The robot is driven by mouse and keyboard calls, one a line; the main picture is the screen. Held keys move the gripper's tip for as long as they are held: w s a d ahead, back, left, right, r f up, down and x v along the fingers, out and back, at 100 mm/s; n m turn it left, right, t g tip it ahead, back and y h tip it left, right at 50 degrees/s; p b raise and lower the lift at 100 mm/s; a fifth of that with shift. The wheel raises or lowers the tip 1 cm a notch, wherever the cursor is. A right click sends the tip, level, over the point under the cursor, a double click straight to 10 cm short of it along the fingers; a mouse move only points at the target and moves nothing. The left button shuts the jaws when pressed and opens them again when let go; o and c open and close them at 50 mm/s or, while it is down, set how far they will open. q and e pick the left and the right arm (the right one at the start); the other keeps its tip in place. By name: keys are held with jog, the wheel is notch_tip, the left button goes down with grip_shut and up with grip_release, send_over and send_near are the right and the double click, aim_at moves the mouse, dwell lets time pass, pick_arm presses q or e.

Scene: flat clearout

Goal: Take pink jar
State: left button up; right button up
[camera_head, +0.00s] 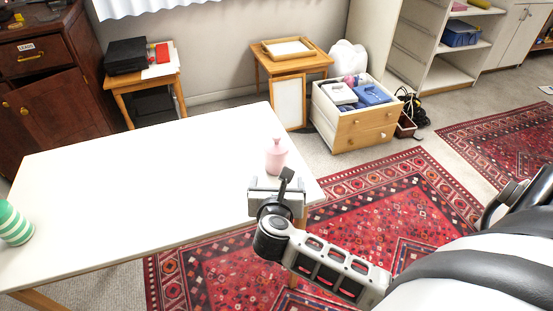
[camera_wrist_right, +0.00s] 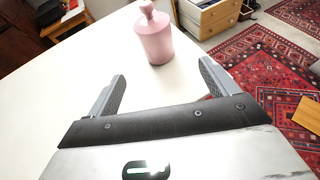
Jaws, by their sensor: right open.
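The pink jar (camera_head: 276,158) with a knobbed lid stands upright on the white table (camera_head: 150,180), near its right edge. In the right wrist view the jar (camera_wrist_right: 154,38) stands just beyond the fingertips, about midway between them. My right gripper (camera_wrist_right: 160,82) is open and empty, its two fingers apart and pointing at the jar without touching it. In the head view my right gripper (camera_head: 276,185) is right in front of the jar, and its fingers are mostly hidden by the wrist. My left gripper is not in view.
A green and white striped object (camera_head: 12,224) stands at the table's left edge. The middle of the table is clear. Red patterned rugs (camera_head: 380,200) cover the floor to the right. A drawer box (camera_head: 355,125) with blue things and a small wooden table (camera_head: 290,62) stand behind.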

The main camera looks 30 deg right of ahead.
send_near(276, 162)
jog(key=x, duration=0.5)
jog(key=shift+s+d, duration=0.1)
jog(key=shift+d, duration=0.3)
jog(key=shift+a+x, duration=0.15)
jog(key=shift+x, duration=1.15)
jog(key=shift+a+x, duration=0.2)
jog(key=shift+x, duration=1.15)
jog(key=shift+f, duration=0.1)
jog(key=shift+c, duration=0.4)
jog(key=shift+w, duration=0.25)
jog(key=c, duration=1.1)
jog(key=shift+c, duration=0.2)
